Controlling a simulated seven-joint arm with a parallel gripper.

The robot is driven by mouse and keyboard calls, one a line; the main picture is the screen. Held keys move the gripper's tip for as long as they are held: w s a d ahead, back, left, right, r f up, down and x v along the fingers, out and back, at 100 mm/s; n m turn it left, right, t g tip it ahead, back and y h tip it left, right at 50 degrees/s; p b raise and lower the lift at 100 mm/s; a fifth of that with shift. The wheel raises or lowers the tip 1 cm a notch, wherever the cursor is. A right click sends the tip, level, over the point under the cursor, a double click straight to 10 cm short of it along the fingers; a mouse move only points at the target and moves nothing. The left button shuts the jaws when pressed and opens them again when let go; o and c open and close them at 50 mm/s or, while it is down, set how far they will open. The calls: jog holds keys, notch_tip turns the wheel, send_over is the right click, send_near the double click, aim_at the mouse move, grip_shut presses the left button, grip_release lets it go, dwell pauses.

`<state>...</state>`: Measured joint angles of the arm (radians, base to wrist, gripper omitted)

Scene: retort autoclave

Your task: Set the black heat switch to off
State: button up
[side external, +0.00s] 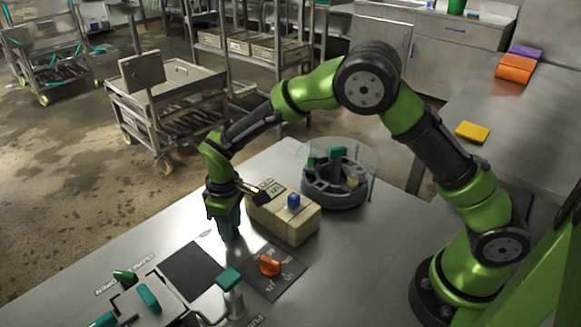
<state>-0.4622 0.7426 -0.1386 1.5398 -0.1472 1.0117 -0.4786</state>
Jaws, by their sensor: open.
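A cream control box (297,228) stands on the steel table, with a small display reading about 121 (277,189) and a blue button (293,200) on its top. A dark piece shows at the box's left end beside my wrist; I cannot tell whether it is the black heat switch or part of my arm. No switch position can be read. My gripper (229,236) points down just left of the box, its teal fingers low over the table. It is open, with nothing seen between the fingers.
An orange knob (270,265) sits on a dark dial plate, with a teal-topped post (229,279) close by. A black square mat (191,270) and green-handled fixtures (148,297) lie front left. A round grey basket (333,184) under a clear disc stands behind the box.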

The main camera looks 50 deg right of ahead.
jog(key=shift+c, duration=0.4)
grip_shut()
jog(key=shift+m, duration=0.3)
jog(key=m, duration=0.5)
jog(key=shift+a, duration=0.1)
jog(key=m, duration=0.5)
jog(key=shift+a, duration=0.1)
jog(key=shift+m, duration=0.4)
jog(key=shift+o, duration=0.4)
grip_release()
